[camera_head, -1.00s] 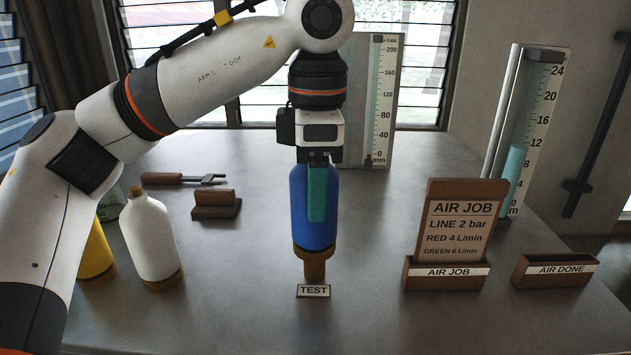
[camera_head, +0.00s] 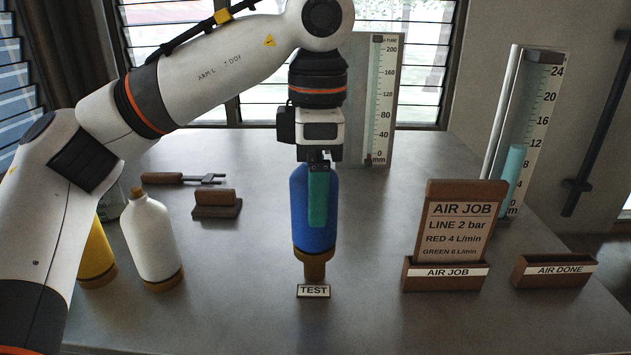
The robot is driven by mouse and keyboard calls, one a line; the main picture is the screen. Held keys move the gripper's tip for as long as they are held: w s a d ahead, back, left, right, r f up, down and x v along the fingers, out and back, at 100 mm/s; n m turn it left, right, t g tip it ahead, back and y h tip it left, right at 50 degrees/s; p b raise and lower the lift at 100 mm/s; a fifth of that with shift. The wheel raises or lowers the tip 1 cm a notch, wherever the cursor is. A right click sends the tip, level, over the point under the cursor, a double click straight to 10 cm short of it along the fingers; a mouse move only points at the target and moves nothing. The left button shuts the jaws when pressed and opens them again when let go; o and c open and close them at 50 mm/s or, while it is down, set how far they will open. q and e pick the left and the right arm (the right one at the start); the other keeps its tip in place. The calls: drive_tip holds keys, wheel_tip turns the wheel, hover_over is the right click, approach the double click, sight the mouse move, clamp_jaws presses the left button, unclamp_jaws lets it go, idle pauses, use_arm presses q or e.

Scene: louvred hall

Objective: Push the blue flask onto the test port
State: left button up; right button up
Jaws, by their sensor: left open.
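The blue flask (camera_head: 300,215) stands upright over the brown test port (camera_head: 315,266), in line with the TEST label (camera_head: 313,291). Its lower edge meets the top of the port; I cannot tell how firmly it is seated. My left gripper (camera_head: 318,190) comes down from above at the top of the flask. Its teal finger lies in front of the flask's near side. The gripper is open, and its far finger is hidden behind the flask. My right gripper is not in view.
A white flask (camera_head: 150,240) and a yellow flask (camera_head: 97,255) stand at the left. A wooden block (camera_head: 215,203) and a tool (camera_head: 185,178) lie behind them. The AIR JOB holder (camera_head: 445,275) and AIR DONE tray (camera_head: 553,272) stand at the right. Gauges stand at the back.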

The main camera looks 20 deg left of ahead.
use_arm(q)
wheel_tip(320, 180, up, 6)
drive_tip(key=p, duration=0.5)
drive_tip(key=shift+r, duration=0.2)
drive_tip(key=shift+r, duration=0.45)
wheel_tip(320, 180, up, 11)
drive_tip(key=shift+d, duration=0.15)
